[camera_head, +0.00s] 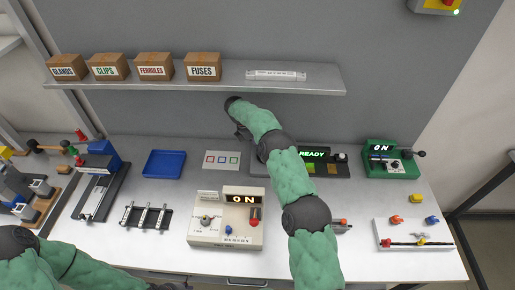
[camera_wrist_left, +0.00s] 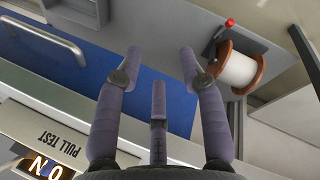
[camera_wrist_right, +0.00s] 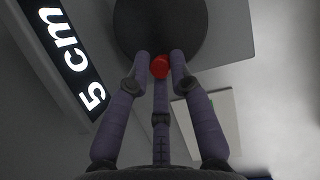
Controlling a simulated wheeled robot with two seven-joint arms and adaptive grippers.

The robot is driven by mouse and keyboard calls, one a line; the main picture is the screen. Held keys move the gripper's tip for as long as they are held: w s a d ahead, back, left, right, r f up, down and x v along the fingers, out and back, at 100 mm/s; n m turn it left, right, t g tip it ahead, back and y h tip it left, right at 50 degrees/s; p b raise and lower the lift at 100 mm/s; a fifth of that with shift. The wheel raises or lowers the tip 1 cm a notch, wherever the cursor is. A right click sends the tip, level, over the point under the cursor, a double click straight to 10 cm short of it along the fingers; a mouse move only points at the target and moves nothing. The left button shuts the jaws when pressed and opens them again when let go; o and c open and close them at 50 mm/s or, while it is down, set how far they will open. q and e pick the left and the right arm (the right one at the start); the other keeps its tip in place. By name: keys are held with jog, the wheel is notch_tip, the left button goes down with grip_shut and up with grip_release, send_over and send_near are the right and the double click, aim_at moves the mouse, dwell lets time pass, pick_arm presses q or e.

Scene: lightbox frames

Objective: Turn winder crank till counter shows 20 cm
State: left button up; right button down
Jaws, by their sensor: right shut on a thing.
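In the right wrist view, my right gripper (camera_wrist_right: 160,75) is shut on a small red knob (camera_wrist_right: 160,67), set against a round dark disc (camera_wrist_right: 160,25). The lit counter (camera_wrist_right: 72,55) beside it reads "5 cm". In the head view my right arm reaches over the bench to the back, and its fingers and the counter cannot be made out. My left gripper (camera_wrist_left: 157,68) is open and empty in the left wrist view, above a blue surface. In the head view the left arm is at bottom left, its fingers out of sight.
A shelf (camera_head: 225,78) with several labelled boxes hangs above the bench. A beige control box (camera_head: 195,230) reading "ON" is front centre; a green device (camera_head: 368,168) is at right. A "READY" display (camera_head: 313,153) is right of my arm. The left wrist view shows a white spool (camera_wrist_left: 237,68).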

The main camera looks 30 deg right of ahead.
jog(key=shift+w+d+r+m+g, duration=0.1)
jog(key=shift+d+m+g, duration=0.15)
jog(key=shift+m, duration=0.3)
jog(key=shift+w+d+r+m+g, duration=0.15)
jog(key=shift+d+m, duration=0.2)
jog(key=shift+m, duration=0.2)
jog(key=shift+d+f+m+g+b, duration=0.2)
jog(key=shift+m+g+b, duration=0.1)
jog(key=shift+m+b, duration=0.3)
jog(key=c, duration=1.2)
grip_release()
jog(key=shift+y, duration=0.3)
jog(key=shift+c, duration=0.2)
jog(key=shift+o, duration=0.3)
jog(key=shift+s, duration=0.15)
jog(key=shift+a, duration=0.2)
